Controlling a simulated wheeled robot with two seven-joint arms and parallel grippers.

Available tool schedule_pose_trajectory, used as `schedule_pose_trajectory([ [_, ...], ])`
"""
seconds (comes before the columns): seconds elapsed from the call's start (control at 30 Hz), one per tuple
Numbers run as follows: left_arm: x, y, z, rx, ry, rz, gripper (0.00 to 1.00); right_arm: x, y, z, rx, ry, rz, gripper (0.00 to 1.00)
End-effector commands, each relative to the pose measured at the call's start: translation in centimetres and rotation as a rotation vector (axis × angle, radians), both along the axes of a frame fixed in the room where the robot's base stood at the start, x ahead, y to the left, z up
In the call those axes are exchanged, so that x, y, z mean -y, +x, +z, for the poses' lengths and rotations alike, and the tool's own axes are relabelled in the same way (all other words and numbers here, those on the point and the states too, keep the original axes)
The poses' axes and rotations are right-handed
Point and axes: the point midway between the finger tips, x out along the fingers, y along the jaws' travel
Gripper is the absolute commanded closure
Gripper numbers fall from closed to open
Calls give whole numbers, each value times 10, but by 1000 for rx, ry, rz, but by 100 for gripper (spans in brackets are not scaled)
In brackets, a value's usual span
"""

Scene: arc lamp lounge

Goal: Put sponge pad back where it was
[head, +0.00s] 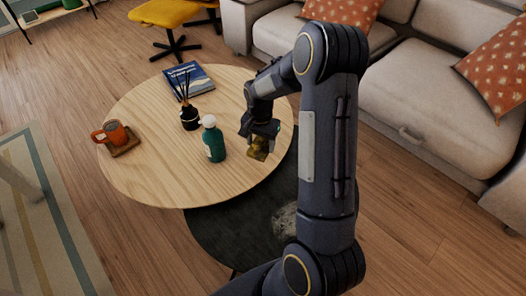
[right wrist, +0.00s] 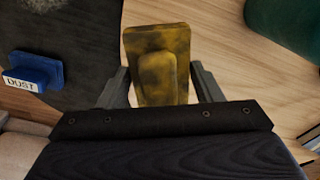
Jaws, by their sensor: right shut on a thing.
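The sponge pad (head: 257,154) is a mottled yellow-brown block with a raised grip. It hangs in my right gripper (head: 259,136) at the right side of the round wooden table. In the right wrist view the sponge pad (right wrist: 178,40) sits between the two fingers of my right gripper (right wrist: 162,85), which are shut on its raised grip. In the head view I cannot tell whether the pad touches the tabletop. My left gripper is not in view.
The wooden table (head: 140,175) holds a teal bottle (head: 215,145), black reed diffuser (head: 190,118), blue book (head: 190,80) and orange mug (head: 114,133). A lower black table (head: 230,235) sits beneath. A blue block marked DUST (right wrist: 38,70) shows in the wrist view.

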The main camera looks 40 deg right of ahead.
Motion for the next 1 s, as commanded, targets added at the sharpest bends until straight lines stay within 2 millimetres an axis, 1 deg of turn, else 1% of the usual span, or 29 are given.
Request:
schedule_pose_trajectory([
  [0.03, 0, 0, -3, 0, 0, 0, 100, 4, 2, -6, 1, 0, -2, 62],
  [0.27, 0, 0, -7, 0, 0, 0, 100, 13, 6, -18, 1, 0, -1, 62],
  [0.33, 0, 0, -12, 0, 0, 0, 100, 17, 7, -28, 0, 1, -1, 62],
  [0.4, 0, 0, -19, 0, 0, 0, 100, 15, 7, -41, -1, 2, 0, 62],
  [0.5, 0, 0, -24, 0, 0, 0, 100, 16, 7, -51, 0, 0, 0, 62],
  [0.73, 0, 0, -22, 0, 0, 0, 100, 16, 8, -50, 2, 0, 0, 62],
  [0.87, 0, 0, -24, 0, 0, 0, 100, 15, 8, -54, 1, 0, 0, 62],
  [0.9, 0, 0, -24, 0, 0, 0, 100, 15, 8, -54, 1, 0, 1, 39],
  [1.0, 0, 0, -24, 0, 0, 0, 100, 15, 8, -53, 1, 0, 0, 26],
])
